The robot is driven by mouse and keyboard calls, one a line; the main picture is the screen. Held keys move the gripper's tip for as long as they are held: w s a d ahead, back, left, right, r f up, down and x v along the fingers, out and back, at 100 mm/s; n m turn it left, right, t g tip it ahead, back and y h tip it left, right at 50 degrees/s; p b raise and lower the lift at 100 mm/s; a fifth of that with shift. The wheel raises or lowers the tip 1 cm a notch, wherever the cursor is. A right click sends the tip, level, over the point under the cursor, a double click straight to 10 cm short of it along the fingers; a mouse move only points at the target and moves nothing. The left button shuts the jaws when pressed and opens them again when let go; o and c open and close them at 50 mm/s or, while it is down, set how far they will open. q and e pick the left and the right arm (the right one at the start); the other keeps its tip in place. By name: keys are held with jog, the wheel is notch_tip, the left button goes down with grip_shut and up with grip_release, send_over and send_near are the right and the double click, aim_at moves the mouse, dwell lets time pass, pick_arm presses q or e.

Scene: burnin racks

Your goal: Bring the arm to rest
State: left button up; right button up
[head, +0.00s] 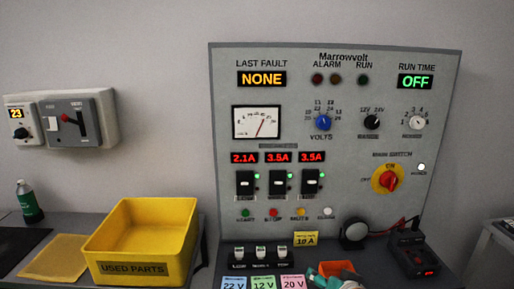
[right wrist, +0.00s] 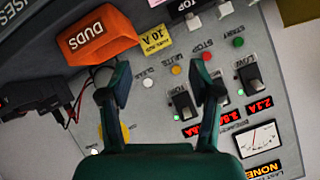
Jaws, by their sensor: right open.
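My right gripper (right wrist: 164,84) is open and empty in the right wrist view. Its two dark green fingers stand wide apart in front of the panel, which appears upside down there. In the head view only a small part of what seems to be this gripper (head: 321,280) shows at the bottom edge, by the orange bin (head: 338,267). The grey Marrowvolt panel (head: 345,190) stands upright behind it. I cannot tell the gripper's exact distance from the panel. My left gripper is in neither view.
The orange bin marked DUDS also shows in the right wrist view (right wrist: 100,38). A black device (head: 413,254) with leads stands at the right. Coloured voltage cards (head: 263,283) lie at the front. A yellow USED PARTS bin (head: 130,268) and green bottle (head: 29,203) stand left.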

jog(key=s+a+f+g, duration=0.1)
jog(key=s+f+g, duration=0.25)
jog(key=f, duration=0.65)
jog(key=s+f+g, duration=0.2)
jog(key=s+f, duration=0.3)
jog(key=f, duration=0.5)
jog(key=s+a+f+g+y, duration=0.1)
jog(key=s+f+g, duration=0.1)
jog(key=s+f, duration=0.4)
jog(key=s+a+f+n+g+y, duration=0.1)
jog(key=s+a+f+g, duration=0.1)
jog(key=s+f, duration=0.5)
jog(key=s+g, duration=0.1)
jog(key=s, duration=0.4)
jog(key=shift+s+g, duration=0.35)
jog(key=shift+s, duration=0.05)
